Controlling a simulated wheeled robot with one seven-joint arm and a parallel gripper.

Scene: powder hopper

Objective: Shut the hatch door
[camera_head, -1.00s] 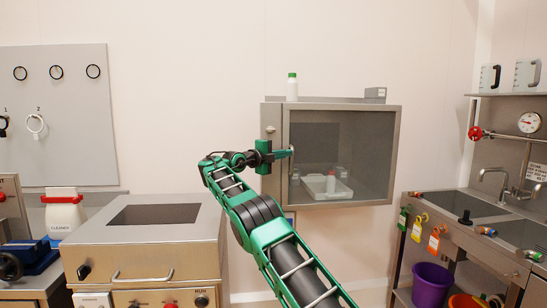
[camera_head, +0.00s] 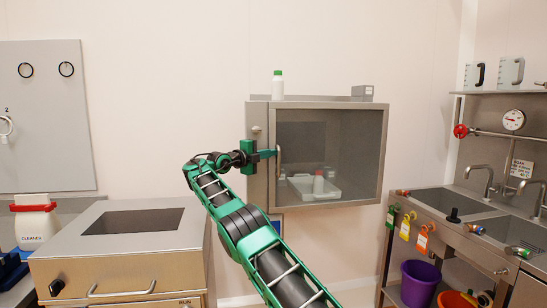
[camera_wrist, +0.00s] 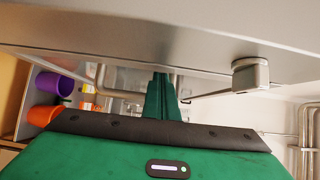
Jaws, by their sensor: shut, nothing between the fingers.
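The hatch door (camera_head: 383,160) is a grey-framed door with a clear pane, on the front of a wall-mounted steel cabinet (camera_head: 257,180). It has an upright bar handle (camera_head: 279,165) near its left edge. The door looks close to the cabinet front; I cannot tell whether a gap is left. My gripper (camera_head: 272,154) is shut and empty, its tips at the handle; contact is unclear. In the wrist view, my shut fingers (camera_wrist: 163,93) point along a grey steel face with a small knob (camera_wrist: 250,75).
Through the pane show a white tray (camera_head: 328,192) and a red-capped bottle (camera_head: 318,184). A green-capped bottle (camera_head: 278,85) stands on the cabinet. A steel hopper unit (camera_head: 120,250) is at left, a sink bench (camera_head: 460,230) at right. The wall between cabinet and bench is clear.

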